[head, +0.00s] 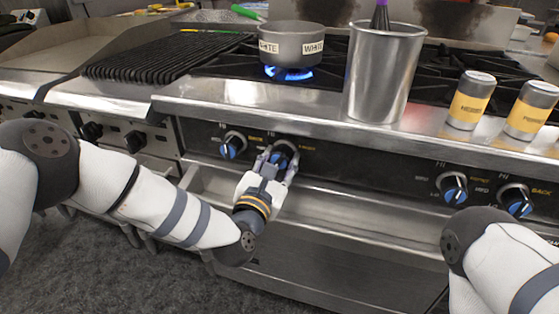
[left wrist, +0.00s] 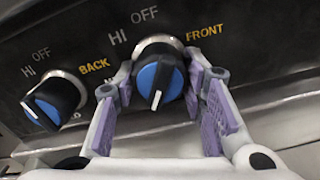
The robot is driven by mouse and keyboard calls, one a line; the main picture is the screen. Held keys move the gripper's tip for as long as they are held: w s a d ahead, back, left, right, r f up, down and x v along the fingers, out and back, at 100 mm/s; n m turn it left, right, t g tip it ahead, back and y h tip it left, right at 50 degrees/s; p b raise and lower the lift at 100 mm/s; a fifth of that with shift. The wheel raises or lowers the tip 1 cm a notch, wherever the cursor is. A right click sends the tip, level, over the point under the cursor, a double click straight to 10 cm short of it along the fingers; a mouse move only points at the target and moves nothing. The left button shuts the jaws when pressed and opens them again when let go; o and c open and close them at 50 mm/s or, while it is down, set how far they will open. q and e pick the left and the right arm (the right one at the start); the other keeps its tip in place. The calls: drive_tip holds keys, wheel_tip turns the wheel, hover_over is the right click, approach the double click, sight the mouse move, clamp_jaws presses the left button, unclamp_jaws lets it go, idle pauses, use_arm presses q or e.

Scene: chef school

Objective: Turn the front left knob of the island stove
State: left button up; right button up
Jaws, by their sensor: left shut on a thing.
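The front left knob (head: 284,157) of the island stove is black with a blue face, and sits on the dark control panel (head: 335,172). In the left wrist view the knob (left wrist: 157,82) is beside the yellow FRONT label, and its white pointer line points downward. My left gripper (head: 280,160) has its fingers on either side of this knob and is shut on it. Purple finger pads show in the left wrist view. My right arm shows at the lower right of the head view, but its gripper is out of view.
The BACK knob (head: 233,146) is close on the left of the held knob. Two more knobs (head: 453,188) are farther right. A grey pot (head: 291,45) stands over a lit blue flame (head: 288,73). A metal canister (head: 384,72) and two shakers (head: 470,101) stand near the stove's front edge.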

use_arm(q)
drive_tip(key=m, duration=0.3)
drive_tip(key=shift+m, duration=0.3)
drive_tip(key=m, duration=0.3)
drive_tip(key=shift+a+r+m+p, duration=0.1)
drive_tip(key=shift+m+p, duration=0.2)
drive_tip(key=m, duration=0.3)
drive_tip(key=shift+m, duration=0.4)
drive_tip(key=m+p, duration=0.1)
drive_tip(key=m, duration=0.3)
drive_tip(key=shift+r, duration=0.15)
drive_tip(key=m+p, duration=0.1)
drive_tip(key=m, duration=0.6)
drive_tip(key=shift+r+m+p, duration=0.1)
drive_tip(key=shift+m+p, duration=0.2)
drive_tip(key=shift+m, duration=0.1)
drive_tip(key=m, duration=0.3)
drive_tip(key=shift+m+p, duration=0.45)
drive_tip(key=shift+m, duration=1.25)
use_arm(e)
drive_tip(key=shift+t, duration=0.7)
drive_tip(key=shift+w+r, duration=1.95)
drive_tip(key=shift+r, duration=0.3)
use_arm(q)
drive_tip(key=shift+m, duration=0.3)
